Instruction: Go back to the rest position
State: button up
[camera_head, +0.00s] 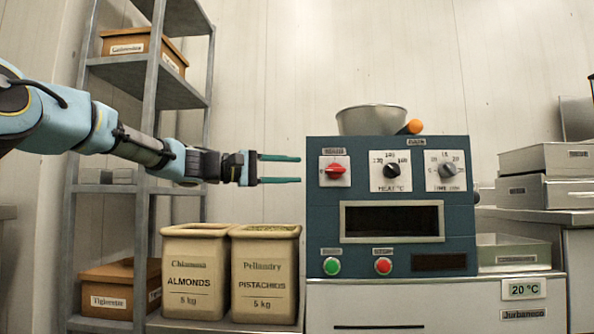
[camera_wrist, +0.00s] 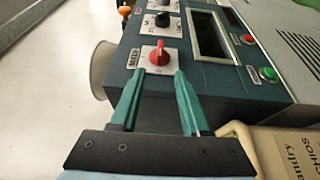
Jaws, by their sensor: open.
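My gripper (camera_head: 280,170) is open and empty, with its two green fingers pointing right at the blue control box (camera_head: 322,220). In the head view the fingertips are just left of the box's red knob (camera_head: 336,170). In the wrist view my gripper (camera_wrist: 161,80) shows its fingers on either side of the line to the red knob (camera_wrist: 157,56), which sits beyond the tips. I cannot tell how far apart tips and knob are. My arm comes in from the left.
The almonds bin (camera_head: 194,285) and pistachios bin (camera_head: 265,280) stand below my gripper. A metal shelf (camera_head: 145,130) stands behind my arm. A steel bowl (camera_head: 370,118) and an orange-ended object (camera_head: 414,127) top the box. Grey metal boxes (camera_head: 545,192) stand right.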

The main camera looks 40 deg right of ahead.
dwell(0.4)
jog(key=w+a+f+n+t+y, duration=0.1)
jog(key=w+a+f+t+y, duration=0.2)
jog(key=a+f, duration=0.7)
jog(key=a+f+n+t+y, duration=0.1)
jog(key=a+f+t+y, duration=0.3)
jog(key=f, duration=1.3)
jog(key=s+a+f+y+p, duration=0.1)
jog(key=s+a+f+y, duration=0.3)
jog(key=a, duration=0.7)
jog(key=s+a+f+y, duration=0.25)
jog(key=a+f, duration=0.35)
jog(key=a, duration=0.5)
jog(key=s+a+f+y+p, duration=0.1)
jog(key=s+a+f+y, duration=0.25)
jog(key=a, duration=0.75)
notch_tip(320, 180, up, 37)
jog(key=p, duration=3.8)
jog(key=shift+w+a, duration=0.3)
jog(key=shift+a, duration=0.1)
jog(key=shift+d, duration=0.1)
